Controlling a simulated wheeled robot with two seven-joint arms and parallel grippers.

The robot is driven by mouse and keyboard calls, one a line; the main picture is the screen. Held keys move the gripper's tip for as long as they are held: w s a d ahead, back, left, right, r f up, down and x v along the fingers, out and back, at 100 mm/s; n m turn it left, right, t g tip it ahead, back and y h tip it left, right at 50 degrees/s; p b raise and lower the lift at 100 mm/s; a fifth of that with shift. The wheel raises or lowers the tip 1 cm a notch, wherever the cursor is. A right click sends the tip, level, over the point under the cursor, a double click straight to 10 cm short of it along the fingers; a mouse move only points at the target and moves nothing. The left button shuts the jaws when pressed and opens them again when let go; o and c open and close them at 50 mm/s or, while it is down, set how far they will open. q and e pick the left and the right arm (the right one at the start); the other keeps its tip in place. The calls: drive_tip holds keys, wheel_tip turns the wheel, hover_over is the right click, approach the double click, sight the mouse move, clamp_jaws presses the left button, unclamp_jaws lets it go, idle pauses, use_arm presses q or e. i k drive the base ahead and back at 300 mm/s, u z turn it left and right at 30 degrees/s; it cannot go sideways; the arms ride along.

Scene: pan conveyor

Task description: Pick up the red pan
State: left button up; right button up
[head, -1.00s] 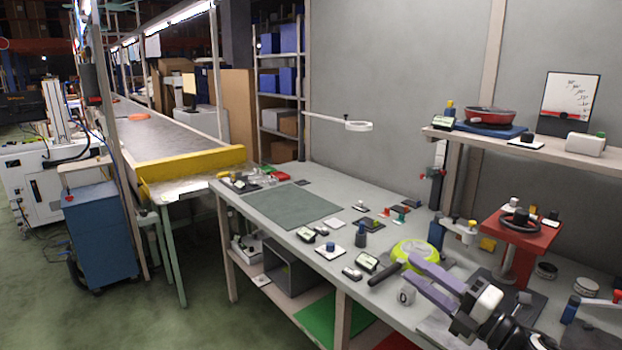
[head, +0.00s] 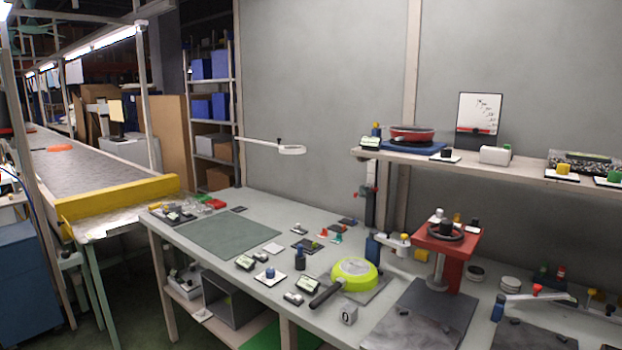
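A red pan (head: 412,132) sits on a blue pad (head: 413,147) at the left end of the wall shelf (head: 470,168). A small orange-red round object (head: 59,148) lies far off on the conveyor (head: 85,170); it is too small to tell what it is. A lime-green pan (head: 354,272) with a dark handle lies on the workbench (head: 232,288), its handle toward the lower left. Neither of my grippers shows in the head view.
A red stand (head: 446,241) holds a dark round part right of the green pan. Small blocks and labelled parts cover the bench front. A green-grey mat (head: 228,231) at the bench's left is clear.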

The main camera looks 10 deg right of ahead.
sight(412, 134)
drive_tip(key=u, duration=0.55)
drive_tip(key=k, duration=0.65)
drive_tip(key=u, duration=0.45)
drive_tip(key=i, duration=1.3)
drive_tip(key=z, duration=1.4)
drive_tip(key=i, duration=0.85)
drive_tip(key=z, duration=0.8)
